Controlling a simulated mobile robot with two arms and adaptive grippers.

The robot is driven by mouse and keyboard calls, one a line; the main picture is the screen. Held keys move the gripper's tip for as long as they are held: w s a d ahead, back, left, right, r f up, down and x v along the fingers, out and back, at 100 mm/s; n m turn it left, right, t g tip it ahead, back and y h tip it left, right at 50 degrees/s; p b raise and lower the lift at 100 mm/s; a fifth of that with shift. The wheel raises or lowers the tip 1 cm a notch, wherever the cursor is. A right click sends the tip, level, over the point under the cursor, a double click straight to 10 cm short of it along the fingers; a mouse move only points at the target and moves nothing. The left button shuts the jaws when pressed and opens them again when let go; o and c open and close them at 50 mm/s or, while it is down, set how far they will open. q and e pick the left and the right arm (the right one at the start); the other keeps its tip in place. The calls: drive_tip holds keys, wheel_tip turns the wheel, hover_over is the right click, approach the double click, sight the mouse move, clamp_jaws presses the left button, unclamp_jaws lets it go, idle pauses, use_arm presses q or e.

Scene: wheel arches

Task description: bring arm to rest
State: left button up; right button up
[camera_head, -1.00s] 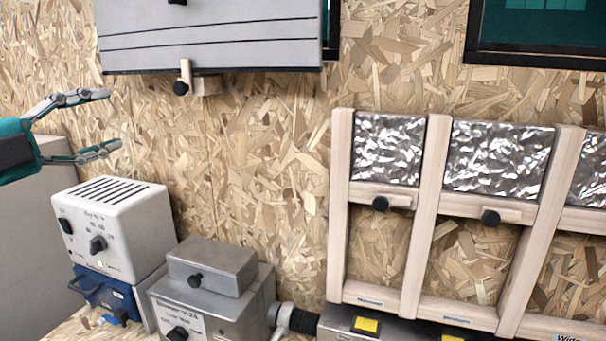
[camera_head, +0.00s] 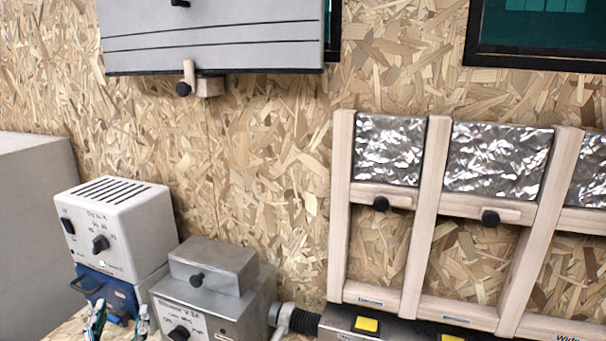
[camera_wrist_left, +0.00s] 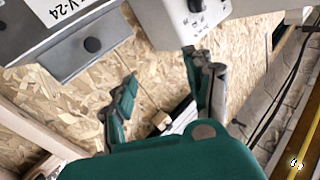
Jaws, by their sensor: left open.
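My left gripper (camera_head: 118,322) shows only by its fingertips at the bottom left of the head view, in front of the blue box (camera_head: 106,292). Its fingers are apart with nothing between them. In the left wrist view the gripper (camera_wrist_left: 160,88) shows green-backed fingers spread wide, with chipboard behind them. My right gripper is in neither view.
A white box with a dial (camera_head: 115,228) stands on the blue box. A grey metal box (camera_head: 212,290) stands to its right. A wooden frame with foil panels (camera_head: 435,225) fills the right side. A grey cabinet (camera_head: 35,235) is at far left. The chipboard wall (camera_head: 265,150) between is bare.

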use_arm(q)
drive_tip(key=s+d+f+g+h, duration=0.1)
drive_tip(key=s+d+f+g, duration=0.1)
drive_tip(key=s+f+g, duration=0.45)
drive_tip(key=s+d+f+g+h, duration=0.1)
drive_tip(key=s+d+f, duration=0.15)
drive_tip(key=f, duration=0.75)
drive_tip(key=s+d+f+m+g+h, duration=0.1)
drive_tip(key=s+d+f+g+h, duration=0.15)
drive_tip(key=s+f, duration=0.35)
drive_tip(key=s+d+f+m+g+h, duration=0.1)
drive_tip(key=s+d+f+m+g, duration=0.2)
drive_tip(key=s, duration=0.5)
wheel_tip(320, 180, down, 26)
drive_tip(key=s+d+g, duration=0.1)
drive_tip(key=s+g, duration=0.1)
drive_tip(key=s+a+f+g, duration=0.1)
drive_tip(key=s+a+f, duration=0.2)
drive_tip(key=s+f, duration=1.3)
drive_tip(key=shift+s+f+n+g, duration=0.3)
drive_tip(key=shift+s, duration=0.05)
